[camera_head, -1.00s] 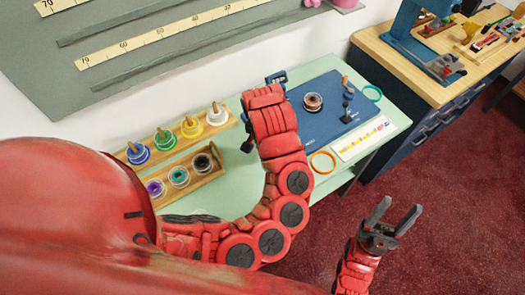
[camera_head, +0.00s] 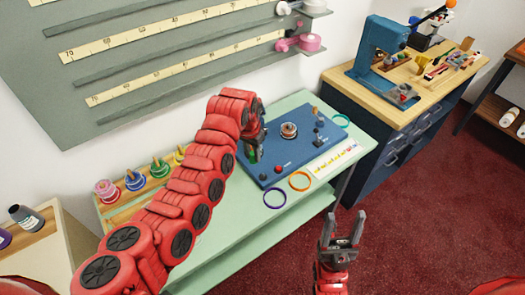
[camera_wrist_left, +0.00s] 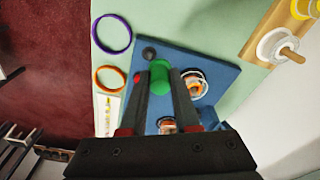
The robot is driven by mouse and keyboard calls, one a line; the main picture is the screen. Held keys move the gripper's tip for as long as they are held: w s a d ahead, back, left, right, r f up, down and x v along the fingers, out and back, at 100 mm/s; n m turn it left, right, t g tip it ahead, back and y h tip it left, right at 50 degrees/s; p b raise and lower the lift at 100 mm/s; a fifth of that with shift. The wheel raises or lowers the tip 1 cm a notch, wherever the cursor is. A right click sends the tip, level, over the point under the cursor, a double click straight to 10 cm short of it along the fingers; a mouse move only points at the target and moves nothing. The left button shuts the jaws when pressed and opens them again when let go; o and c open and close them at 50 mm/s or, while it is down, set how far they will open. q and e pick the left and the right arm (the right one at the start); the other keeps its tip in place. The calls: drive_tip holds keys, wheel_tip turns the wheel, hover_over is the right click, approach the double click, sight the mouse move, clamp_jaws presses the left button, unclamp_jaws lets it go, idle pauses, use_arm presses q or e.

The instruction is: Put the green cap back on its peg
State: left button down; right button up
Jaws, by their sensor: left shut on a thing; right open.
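The green cap (camera_wrist_left: 160,77) is between my left gripper's fingertips in the left wrist view, above the blue board (camera_wrist_left: 222,76). My left gripper (camera_head: 253,146) is shut on it over the left part of the same board in the head view, where the arm partly hides it. A black knob (camera_wrist_left: 148,54) and a small red knob (camera_wrist_left: 137,78) stand on the board near the cap. I cannot tell which post is the cap's peg. My right gripper (camera_head: 343,229) is open and empty, in front of the counter above the red floor.
A round tin (camera_head: 289,130) and dark knobs (camera_head: 318,129) sit on the board. A purple ring (camera_head: 275,198) and an orange ring (camera_head: 299,181) lie along its front edge. A wooden rack of coloured spools (camera_head: 134,181) stands left. A wooden bench (camera_head: 400,105) is at right.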

use_arm(q)
drive_tip(key=d+p, duration=0.1)
drive_tip(key=d+f+p, duration=0.1)
drive_tip(key=p, duration=0.1)
drive_tip(key=d+p, duration=0.1)
drive_tip(key=shift+w+d+f, duration=0.15)
drive_tip(key=shift+w+f, duration=0.1)
drive_tip(key=shift+w, duration=0.1)
drive_tip(key=b, duration=0.4)
hover_over(263, 174)
drive_tip(key=shift+s+f, duration=0.1)
drive_tip(key=shift+f, duration=2.9)
drive_tip(key=shift+r+p, duration=0.1)
drive_tip(key=shift+p, duration=0.3)
drive_tip(key=shift+f, duration=0.2)
drive_tip(key=shift+s+f+b, duration=0.1)
drive_tip(key=shift+f+b, duration=0.95)
drive_tip(key=shift+b, duration=0.05)
